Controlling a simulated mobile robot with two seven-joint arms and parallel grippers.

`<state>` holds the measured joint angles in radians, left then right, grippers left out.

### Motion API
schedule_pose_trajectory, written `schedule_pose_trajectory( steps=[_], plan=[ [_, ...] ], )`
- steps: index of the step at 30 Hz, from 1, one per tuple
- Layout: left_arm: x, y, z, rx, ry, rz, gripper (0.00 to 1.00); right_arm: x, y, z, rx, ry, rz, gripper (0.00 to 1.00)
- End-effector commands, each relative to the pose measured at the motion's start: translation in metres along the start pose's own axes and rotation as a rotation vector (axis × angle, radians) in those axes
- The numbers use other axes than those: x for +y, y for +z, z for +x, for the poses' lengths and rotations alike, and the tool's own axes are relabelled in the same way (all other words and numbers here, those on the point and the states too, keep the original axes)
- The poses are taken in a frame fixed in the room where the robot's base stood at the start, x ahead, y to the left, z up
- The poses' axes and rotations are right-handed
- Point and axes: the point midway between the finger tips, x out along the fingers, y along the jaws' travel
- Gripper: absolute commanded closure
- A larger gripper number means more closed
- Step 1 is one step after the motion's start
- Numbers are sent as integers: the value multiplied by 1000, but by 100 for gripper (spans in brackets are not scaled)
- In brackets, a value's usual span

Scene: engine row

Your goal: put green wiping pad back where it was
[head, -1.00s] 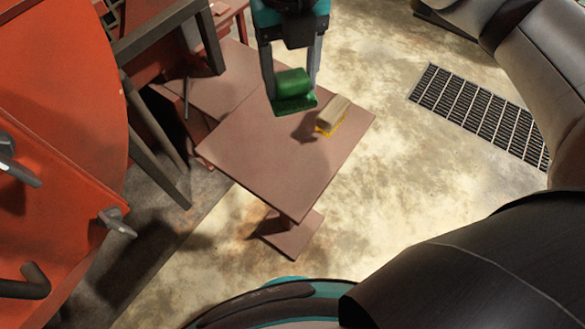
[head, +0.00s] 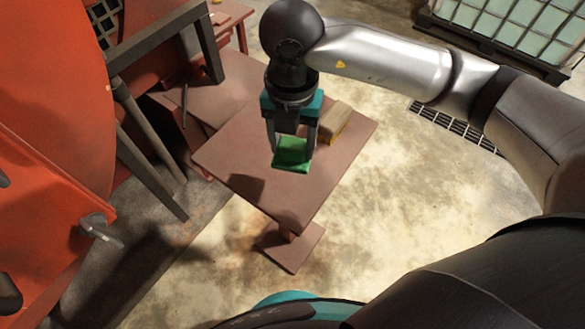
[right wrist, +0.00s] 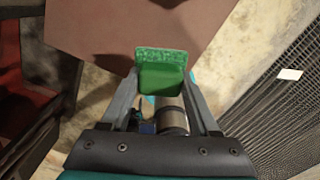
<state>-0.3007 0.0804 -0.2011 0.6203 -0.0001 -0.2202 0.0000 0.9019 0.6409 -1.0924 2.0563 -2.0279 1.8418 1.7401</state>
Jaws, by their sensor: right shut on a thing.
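The green wiping pad (head: 291,152) is between the fingers of my right gripper (head: 291,150) in the head view. The gripper is shut on it and holds it over the brown table (head: 325,150). A shadow on the tabletop lies to the left of the pad, apart from it, so the pad looks raised. In the right wrist view the pad (right wrist: 161,72) sits between the two fingertips, with the table edge (right wrist: 120,30) beyond it. My left gripper is not in view.
A yellow pad with a tan block-like grip (head: 336,122) rests on the table behind and right of the green pad. An orange machine (head: 50,110) with grey bars stands at the left. A floor grate (head: 455,128) lies right of the table. The table's front part is clear.

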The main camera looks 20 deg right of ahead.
Motion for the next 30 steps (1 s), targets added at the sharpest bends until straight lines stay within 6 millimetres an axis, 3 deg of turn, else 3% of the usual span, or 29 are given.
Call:
schedule_pose_trajectory(
  steps=[1,8,16,24,30],
  plan=[
    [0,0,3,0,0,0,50,0,0,11,1,-3,3,90],
    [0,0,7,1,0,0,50,0,0,30,0,-1,0,90],
    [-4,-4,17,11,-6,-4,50,0,0,74,1,-1,1,90],
    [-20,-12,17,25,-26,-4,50,1,0,80,-1,1,0,90],
    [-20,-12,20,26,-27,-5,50,1,0,83,-1,0,0,90]
  ],
)
